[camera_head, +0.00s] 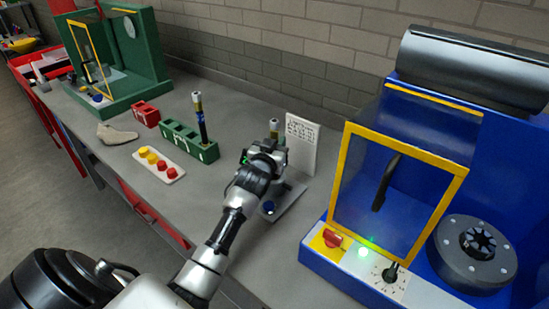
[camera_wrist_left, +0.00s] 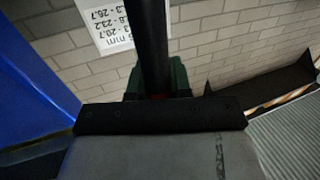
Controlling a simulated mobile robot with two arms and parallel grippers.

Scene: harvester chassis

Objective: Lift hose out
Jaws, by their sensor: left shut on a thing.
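My left gripper (camera_head: 264,152) is shut on a dark hose with a pale, gold-banded end (camera_head: 275,125) that sticks up just behind the jaws. In the left wrist view the black hose (camera_wrist_left: 153,45) runs upright between dark green parts. Its lower end is hidden by my gripper and wrist, so I cannot tell whether it touches the grey stand (camera_head: 289,203) below. My right gripper is not in view.
A white number card (camera_head: 302,142) stands behind my gripper. The blue machine (camera_head: 395,190) with a yellow-framed door is close on the right. A button panel (camera_head: 158,164), red blocks (camera_head: 146,113) and a green machine (camera_head: 118,60) are to the left. The front bench (camera_head: 230,195) has free patches.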

